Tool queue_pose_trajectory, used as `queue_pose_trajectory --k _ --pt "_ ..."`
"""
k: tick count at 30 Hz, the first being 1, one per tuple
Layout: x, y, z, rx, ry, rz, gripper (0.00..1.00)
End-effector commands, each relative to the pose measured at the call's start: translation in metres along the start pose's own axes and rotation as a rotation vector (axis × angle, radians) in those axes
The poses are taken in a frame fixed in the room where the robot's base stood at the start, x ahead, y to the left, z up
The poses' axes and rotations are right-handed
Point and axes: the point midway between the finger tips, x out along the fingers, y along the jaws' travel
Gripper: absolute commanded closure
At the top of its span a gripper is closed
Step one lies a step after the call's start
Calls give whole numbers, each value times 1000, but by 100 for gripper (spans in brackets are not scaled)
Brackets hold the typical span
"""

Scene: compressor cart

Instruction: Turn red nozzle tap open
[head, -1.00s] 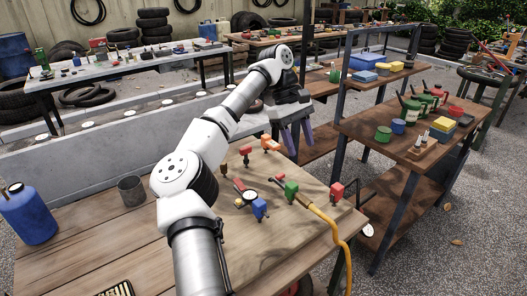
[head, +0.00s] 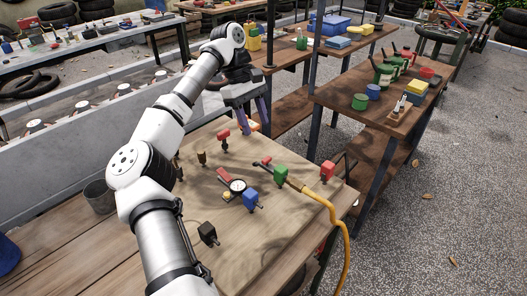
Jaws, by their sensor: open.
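Several coloured taps stand on the wooden bench top (head: 268,235). One red tap (head: 224,138) stands upright at the far left side of the board. Another red tap (head: 328,170) is near the right edge. A small red piece (head: 266,161) shows by the black end of the fitting on the yellow hose (head: 331,208). I cannot tell which red one is the nozzle tap. My gripper (head: 255,120) is open, with two purple fingers pointing down, behind and right of the first red tap. An orange part (head: 249,127) shows beneath the fingers, partly hidden. No contact can be made out.
A grey cup (head: 99,196) is left of my arm. A shelf rack (head: 368,110) stands beyond the bench.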

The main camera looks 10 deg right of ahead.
Motion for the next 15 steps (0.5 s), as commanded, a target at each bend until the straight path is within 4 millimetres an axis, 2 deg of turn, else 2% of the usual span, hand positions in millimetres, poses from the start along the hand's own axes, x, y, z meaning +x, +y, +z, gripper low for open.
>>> queue_pose_trajectory --k 3,15 --pt "22 0 1 3 -4 1 51" --pt "84 0 1 0 -1 1 51"
